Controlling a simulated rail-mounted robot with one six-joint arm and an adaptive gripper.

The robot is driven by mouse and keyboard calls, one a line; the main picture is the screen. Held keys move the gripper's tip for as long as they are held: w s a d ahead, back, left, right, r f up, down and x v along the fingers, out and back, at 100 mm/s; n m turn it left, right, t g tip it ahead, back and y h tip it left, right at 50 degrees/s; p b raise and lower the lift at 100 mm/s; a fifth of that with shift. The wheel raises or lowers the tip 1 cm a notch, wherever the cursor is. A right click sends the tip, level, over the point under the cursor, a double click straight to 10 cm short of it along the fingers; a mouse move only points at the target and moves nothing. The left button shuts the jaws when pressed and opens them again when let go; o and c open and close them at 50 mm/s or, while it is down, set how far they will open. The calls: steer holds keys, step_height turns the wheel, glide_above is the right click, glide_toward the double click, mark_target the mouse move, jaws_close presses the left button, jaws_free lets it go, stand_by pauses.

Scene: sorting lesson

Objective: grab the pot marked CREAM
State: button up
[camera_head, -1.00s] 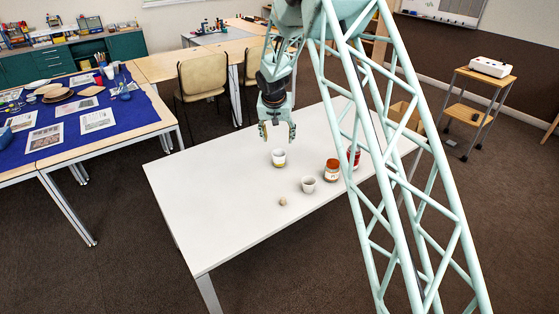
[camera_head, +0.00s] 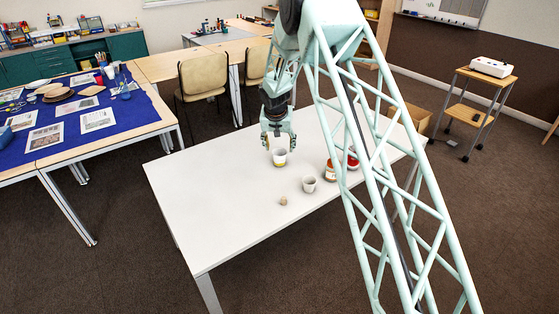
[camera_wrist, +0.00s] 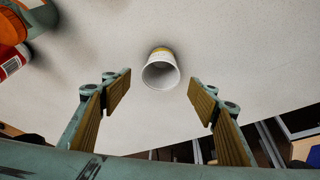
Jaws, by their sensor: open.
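A small white pot with a yellow band (camera_head: 280,160) stands upright on the white table (camera_head: 215,205). In the wrist view the white pot (camera_wrist: 160,73) shows its open rim, ahead of and between my fingers, with the yellow part at its far end. My gripper (camera_head: 279,145) is open just above and behind this pot in the head view; in the wrist view its wood-coloured fingers (camera_wrist: 160,96) are apart and empty. A second pale pot (camera_head: 309,186) stands nearer the front.
A small beige lump (camera_head: 283,201) lies near the front edge. The table's left part is clear. Chairs (camera_head: 203,80) stand behind.

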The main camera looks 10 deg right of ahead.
mark_target(279, 153)
steer(key=shift+w+f, duration=0.2)
steer(key=shift+f, duration=0.15)
steer(key=shift+f, duration=0.1)
steer(key=shift+b+x, duration=0.4)
steer(key=shift+x, duration=2.15)
steer(key=shift+c, duration=0.5)
steer(key=c, duration=0.6)
